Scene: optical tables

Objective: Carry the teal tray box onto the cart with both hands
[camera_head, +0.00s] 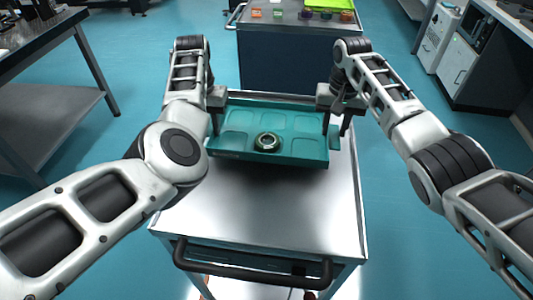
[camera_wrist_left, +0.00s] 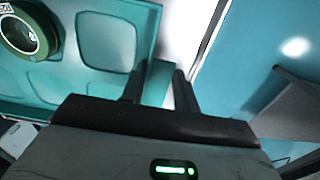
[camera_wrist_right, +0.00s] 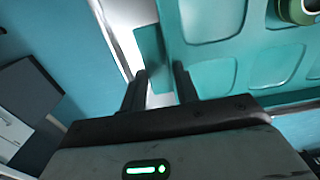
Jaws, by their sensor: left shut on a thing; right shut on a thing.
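The teal tray box (camera_head: 232,141) is over the top of the silver cart (camera_head: 262,205), toward its far end. I cannot tell whether it touches the cart top. A round green-rimmed part (camera_head: 267,142) sits in one of its front compartments; the other compartments look empty. My left gripper (camera_head: 215,125) is shut on the tray's left wall, and the wall also shows between its fingers in the left wrist view (camera_wrist_left: 157,75). My right gripper (camera_head: 336,128) is shut on the tray's right side, which also shows in the right wrist view (camera_wrist_right: 160,50).
The cart's black handle (camera_head: 250,262) is on the near side. The near half of the cart top is bare. A dark cabinet (camera_head: 285,62) with small coloured parts and a lime tray (camera_head: 330,4) stands behind. A grey table (camera_head: 40,45) is at the left.

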